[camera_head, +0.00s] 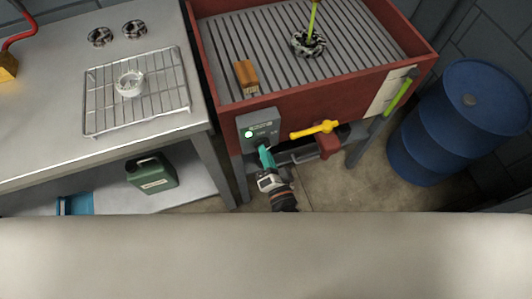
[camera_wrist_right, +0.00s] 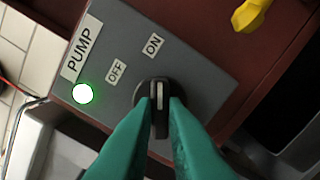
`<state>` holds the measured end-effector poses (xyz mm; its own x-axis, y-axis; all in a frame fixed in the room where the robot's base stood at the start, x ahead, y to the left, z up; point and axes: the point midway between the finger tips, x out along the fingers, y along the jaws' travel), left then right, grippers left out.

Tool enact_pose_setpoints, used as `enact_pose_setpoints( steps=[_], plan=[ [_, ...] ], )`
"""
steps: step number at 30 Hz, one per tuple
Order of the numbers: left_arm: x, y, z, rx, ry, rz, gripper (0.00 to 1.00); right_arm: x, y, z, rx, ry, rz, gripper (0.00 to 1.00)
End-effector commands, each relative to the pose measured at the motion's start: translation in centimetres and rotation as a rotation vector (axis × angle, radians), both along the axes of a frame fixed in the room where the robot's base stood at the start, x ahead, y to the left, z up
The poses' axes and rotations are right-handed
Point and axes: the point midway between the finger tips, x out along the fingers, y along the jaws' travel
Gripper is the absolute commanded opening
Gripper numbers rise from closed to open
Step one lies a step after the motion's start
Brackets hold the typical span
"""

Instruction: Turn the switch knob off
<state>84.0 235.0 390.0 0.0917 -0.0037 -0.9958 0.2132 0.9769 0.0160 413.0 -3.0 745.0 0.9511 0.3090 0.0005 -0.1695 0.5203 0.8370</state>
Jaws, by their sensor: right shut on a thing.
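The grey pump switch box (camera_head: 258,124) is on the front of the red basin. In the right wrist view, the box (camera_wrist_right: 205,75) has PUMP, OFF and ON labels. Its black knob (camera_wrist_right: 159,92) has a white line that points up toward the ON label (camera_wrist_right: 153,46), with the OFF label (camera_wrist_right: 116,71) to the left. A green light (camera_wrist_right: 82,93) glows beside PUMP. My right gripper (camera_wrist_right: 159,110) has its teal fingers shut on the knob, one on each side. In the head view, my right gripper (camera_head: 265,152) reaches the box's lower part. My left gripper is not in view.
A yellow valve handle (camera_head: 315,130) sticks out right of the box. The red basin (camera_head: 330,85) holds a brush and a gear-like part. A steel table (camera_head: 50,110) with a wire rack stands left, a blue drum (camera_head: 460,120) right.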

Motion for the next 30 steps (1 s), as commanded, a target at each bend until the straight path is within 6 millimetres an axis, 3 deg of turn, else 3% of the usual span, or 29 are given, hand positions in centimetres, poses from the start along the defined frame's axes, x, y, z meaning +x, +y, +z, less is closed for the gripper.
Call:
enact_pose_setpoints(
  steps=[30],
  plan=[
    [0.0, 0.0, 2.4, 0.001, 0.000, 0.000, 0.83, -0.1, 0.0, -0.1, -0.796, -0.255, 0.002, 0.00]
  ],
)
